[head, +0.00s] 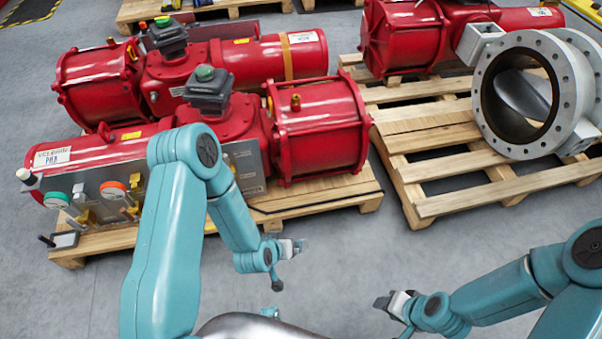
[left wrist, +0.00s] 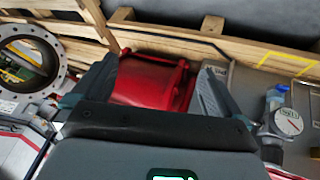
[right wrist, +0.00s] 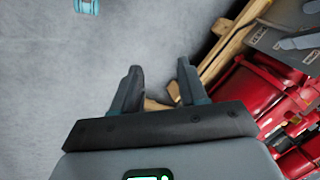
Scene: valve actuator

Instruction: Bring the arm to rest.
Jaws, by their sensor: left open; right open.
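My left gripper (head: 292,248) hangs over the grey floor in front of the left pallet, close to its front edge in the picture. Its two fingers (left wrist: 158,92) stand apart in the left wrist view, with nothing between them but a distant red cylinder behind. My right gripper (head: 392,304) is low over the floor at the lower right. Its fingers (right wrist: 159,92) are apart and empty in the right wrist view. The front red valve actuator (head: 230,125) lies on the left pallet behind my left arm, which hides part of it and its panel.
The left pallet (head: 300,205) carries two red actuators and a panel with gauges (head: 57,200). The right pallet (head: 440,165) carries a grey flanged valve (head: 582,110) and another red actuator (head: 405,40). The floor (head: 350,250) between the grippers is clear.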

